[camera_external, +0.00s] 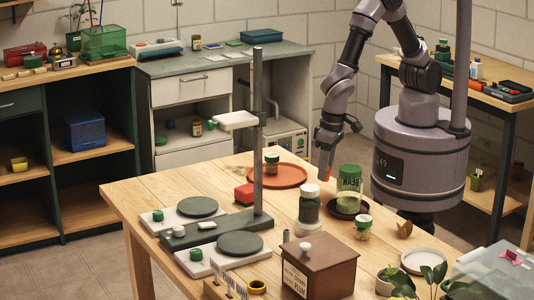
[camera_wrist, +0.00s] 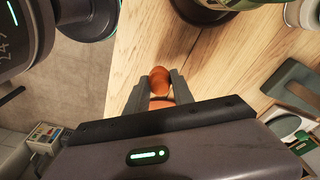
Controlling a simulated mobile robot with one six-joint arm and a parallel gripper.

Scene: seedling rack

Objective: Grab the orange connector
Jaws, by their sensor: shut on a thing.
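The orange connector (camera_wrist: 159,80) is a small rounded orange piece between the two grey fingers of my gripper (camera_wrist: 159,88) in the wrist view. The fingers are shut on it, and its lower part is partly hidden by the gripper body. In the external view my gripper (camera_external: 326,160) points down near the table's far right edge, and a bit of orange shows at its tip. I cannot tell whether the connector still touches the table.
The wooden table (camera_external: 130,195) holds a green-lidded jar (camera_external: 349,185) on a dark saucer right of my gripper. A white-capped jar (camera_external: 309,207) stands in front. An orange tray (camera_external: 290,175) and a grey stand (camera_external: 257,140) are to the left. A brown box (camera_external: 320,270) stands nearer.

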